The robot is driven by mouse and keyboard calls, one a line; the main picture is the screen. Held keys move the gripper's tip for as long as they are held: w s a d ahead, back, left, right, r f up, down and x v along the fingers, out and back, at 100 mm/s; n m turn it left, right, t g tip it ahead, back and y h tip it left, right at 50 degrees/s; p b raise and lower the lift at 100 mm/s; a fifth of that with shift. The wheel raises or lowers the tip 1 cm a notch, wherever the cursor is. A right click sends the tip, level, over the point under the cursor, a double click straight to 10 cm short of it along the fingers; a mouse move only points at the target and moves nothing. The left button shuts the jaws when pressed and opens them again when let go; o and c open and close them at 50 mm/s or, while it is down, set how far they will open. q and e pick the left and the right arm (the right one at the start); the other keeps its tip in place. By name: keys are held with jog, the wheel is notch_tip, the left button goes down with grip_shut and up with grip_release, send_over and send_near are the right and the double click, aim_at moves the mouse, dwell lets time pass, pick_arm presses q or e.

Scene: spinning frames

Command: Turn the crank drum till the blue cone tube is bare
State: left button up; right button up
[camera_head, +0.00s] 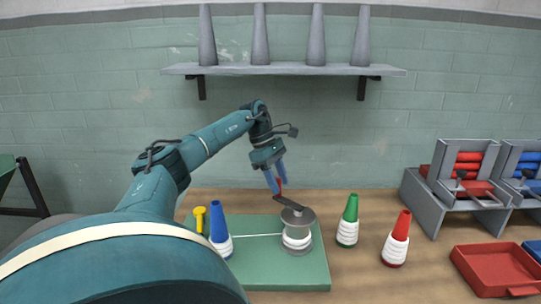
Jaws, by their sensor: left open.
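The blue cone tube (219,225) stands on the green board, its top bare and white thread around its lower part. A white thread (258,235) runs from it to the crank drum (297,239), which has white thread wound on it under a grey top disc. The dark crank arm (288,201) rises from the disc, up and to the left. My left gripper (275,186) is open at the upper end of the crank, with a small red part, perhaps the handle, between or just behind its blue fingers. I cannot tell whether they touch it. My right gripper is out of view.
The green board (280,275) lies on the wooden table, with a yellow peg (199,218) at its left. A green cone (348,222) and a red cone (397,240) stand right of it. A red tray (495,270) and grey racks (460,185) are farther right. A shelf (285,69) holds grey cones.

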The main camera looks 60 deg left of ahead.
pick_arm(q)
jog(key=p+v, duration=0.1)
jog(key=v, duration=1)
jog(key=shift+r, duration=0.15)
